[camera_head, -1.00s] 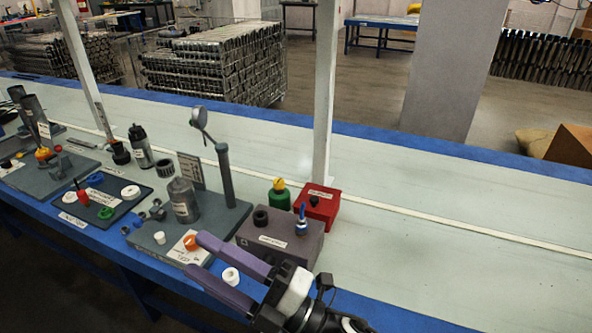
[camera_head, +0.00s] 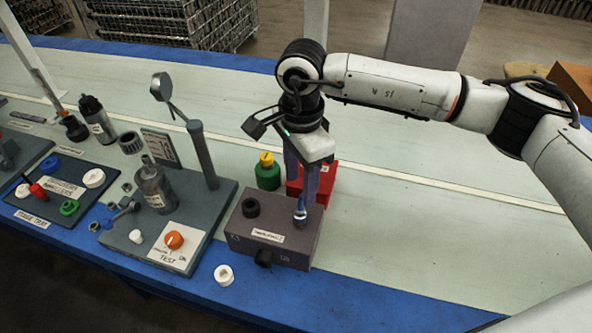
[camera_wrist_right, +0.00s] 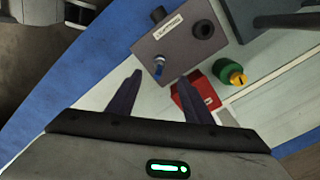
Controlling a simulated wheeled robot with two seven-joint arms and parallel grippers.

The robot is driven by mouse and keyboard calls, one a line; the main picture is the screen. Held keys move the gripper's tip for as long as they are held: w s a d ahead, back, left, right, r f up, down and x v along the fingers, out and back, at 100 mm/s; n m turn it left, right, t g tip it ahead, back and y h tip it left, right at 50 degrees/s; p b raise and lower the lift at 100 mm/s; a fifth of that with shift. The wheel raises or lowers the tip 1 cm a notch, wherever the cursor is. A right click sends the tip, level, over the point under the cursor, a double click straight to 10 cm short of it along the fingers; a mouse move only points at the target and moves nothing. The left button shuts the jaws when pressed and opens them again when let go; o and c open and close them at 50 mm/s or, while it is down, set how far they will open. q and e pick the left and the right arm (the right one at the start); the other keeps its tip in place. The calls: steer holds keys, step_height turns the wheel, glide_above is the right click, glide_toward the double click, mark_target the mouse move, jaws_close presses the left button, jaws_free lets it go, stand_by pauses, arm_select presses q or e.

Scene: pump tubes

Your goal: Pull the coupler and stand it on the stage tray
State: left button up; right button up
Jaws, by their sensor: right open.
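The coupler (camera_head: 300,217) is a small blue upright piece with a pale metallic lower part on top of the grey-purple box (camera_head: 235,240). It also shows in the wrist view (camera_wrist_right: 160,66). My right gripper (camera_head: 303,192) points down above the box, with its purple fingers open and empty. In the wrist view the coupler appears between and just beyond the fingertips (camera_wrist_right: 162,78); contact is not visible. The dark stage tray (camera_head: 88,198) lies at the left, holding blue, red, green and white parts. My left gripper is not in view.
A red box (camera_head: 326,183) and a green container with a yellow top (camera_head: 267,172) stand close behind the grey-purple box. A grey test stand (camera_head: 200,215) with a post and bottle lies between it and the tray. A white ring (camera_head: 224,274) sits in front.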

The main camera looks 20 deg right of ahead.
mark_target(300, 212)
step_height(300, 212, down, 10)
steer(key=shift+p, duration=0.35)
jaws_close()
stand_by(0.5)
steer(key=shift+r, duration=0.6)
steer(key=shift+r+p, duration=0.15)
steer(key=shift+p, duration=0.15)
stand_by(0.3)
steer(key=shift+r+p, duration=0.9)
steer(key=shift+r, duration=0.95)
